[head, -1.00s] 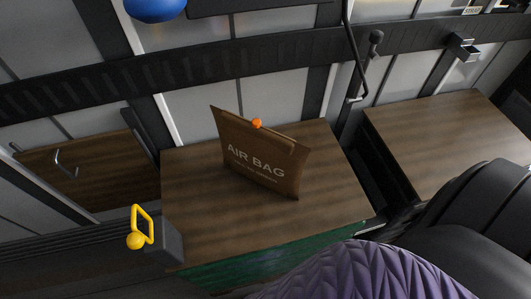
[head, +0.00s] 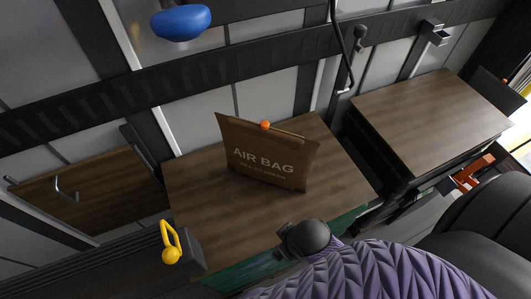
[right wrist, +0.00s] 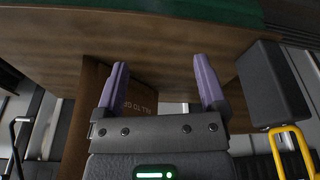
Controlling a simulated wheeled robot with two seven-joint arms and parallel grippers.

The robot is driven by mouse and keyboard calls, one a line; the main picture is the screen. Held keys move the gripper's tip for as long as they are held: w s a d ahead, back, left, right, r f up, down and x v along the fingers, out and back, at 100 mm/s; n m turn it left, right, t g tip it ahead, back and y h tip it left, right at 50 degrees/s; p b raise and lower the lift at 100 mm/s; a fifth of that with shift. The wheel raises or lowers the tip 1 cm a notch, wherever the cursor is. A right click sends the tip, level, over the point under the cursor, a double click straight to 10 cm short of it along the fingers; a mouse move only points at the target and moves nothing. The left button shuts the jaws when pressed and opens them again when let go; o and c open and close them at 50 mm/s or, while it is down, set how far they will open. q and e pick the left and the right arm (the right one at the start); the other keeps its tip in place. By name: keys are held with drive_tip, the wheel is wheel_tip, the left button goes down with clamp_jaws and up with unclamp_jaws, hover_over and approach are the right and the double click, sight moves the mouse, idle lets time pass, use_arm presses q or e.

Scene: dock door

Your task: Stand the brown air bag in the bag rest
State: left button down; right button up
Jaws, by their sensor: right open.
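The brown air bag (head: 262,160) stands on the wood-topped cabinet (head: 215,225) in the head view, its printed face toward me and an orange ball at its top edge. It also shows in the right wrist view (right wrist: 142,98), beyond and between my fingers. My right gripper (right wrist: 160,64) is open, with purple fingers and nothing held. No contact with the bag can be made out. In the head view my purple right arm comes in from the bottom; its gripper is not clearly seen. My left gripper is not in view. I cannot make out a bag rest.
A yellow handle (head: 170,243) sits on a dark block at the cabinet's left corner. A blue rounded object (head: 181,22) hangs at the top. A second wooden top (head: 430,115) is at right, with a gap between. Bare wood surrounds the bag.

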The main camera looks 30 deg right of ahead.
drive_tip(key=w+a+r+n+y+p, duration=0.15)
drive_tip(key=w+r, duration=0.25)
drive_tip(key=r, duration=0.5)
wheel_tip(320, 180, up, 10)
drive_tip(key=r+n+y, duration=0.1)
drive_tip(key=n, duration=0.3)
hover_over(269, 126)
drive_tip(key=s+d, duration=0.2)
drive_tip(key=shift+w+a+f+t, duration=0.2)
drive_tip(key=shift+a+f+t, duration=0.05)
drive_tip(key=shift+t, duration=0.05)
drive_tip(key=b+x, duration=0.2)
drive_tip(key=x, duration=0.7)
drive_tip(key=shift+s+d+f+b, duration=0.1)
drive_tip(key=shift+b, duration=0.3)
drive_tip(key=shift+f, duration=0.2)
drive_tip(key=shift+r, duration=0.1)
clamp_jaws()
